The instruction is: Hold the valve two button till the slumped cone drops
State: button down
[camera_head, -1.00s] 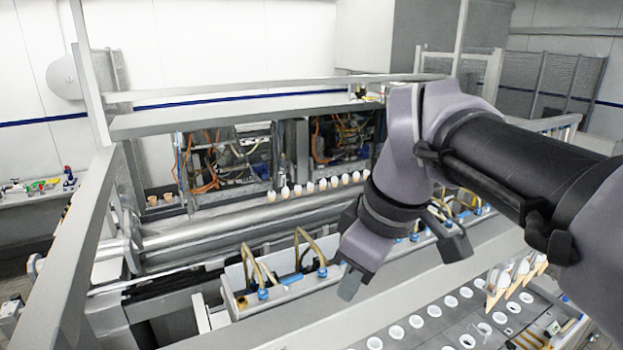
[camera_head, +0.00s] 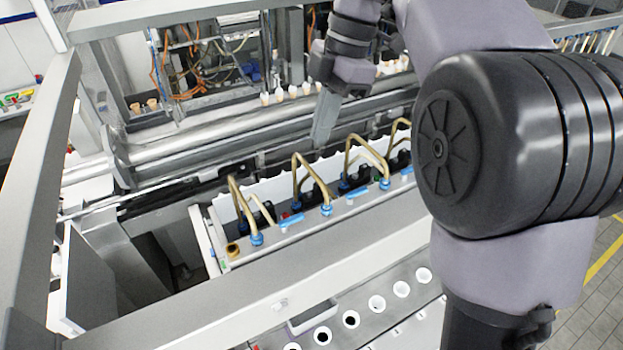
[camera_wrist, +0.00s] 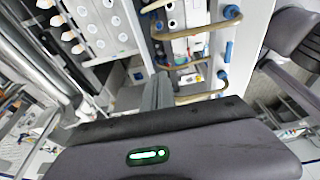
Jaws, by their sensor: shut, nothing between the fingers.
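My gripper (camera_head: 325,118) is shut and empty, its fingers pointing down just behind the row of valves. In the wrist view its closed fingers (camera_wrist: 158,92) reach toward the valve housing. The valve housing (camera_head: 232,262) carries bent brass tubes with blue fittings (camera_head: 326,210); dark valve bodies sit behind them. A small red spot (camera_head: 285,215) shows beside one body, but I cannot tell which button belongs to valve two. Pale-tipped cones (camera_head: 292,90) stand in a row behind the rollers; cones also show in the wrist view (camera_wrist: 67,35). I cannot tell which one is slumped.
A metal frame rail (camera_head: 260,305) runs in front of the valve housing. Long rollers (camera_head: 220,130) lie behind it. A panel with white-rimmed holes (camera_head: 376,303) is at the front. Cables (camera_head: 205,65) fill the cabinets behind. My arm hides the right side.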

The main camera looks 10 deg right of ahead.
aim_at(311, 195)
jog(key=x, duration=0.3)
jog(key=b+x, duration=0.1)
jog(key=x, duration=0.2)
jog(key=b+x, duration=0.1)
jog(key=x, duration=0.3)
jog(key=shift+d+f, duration=0.1)
jog(key=shift+d, duration=0.15)
jog(key=shift+f, duration=0.5)
jog(key=shift+d+f+b, duration=0.1)
jog(key=shift+f+b, duration=0.2)
jog(key=shift+f, duration=0.5)
jog(key=shift+s+f, duration=0.2)
jog(key=shift+f, duration=0.2)
jog(key=shift+r, duration=0.1)
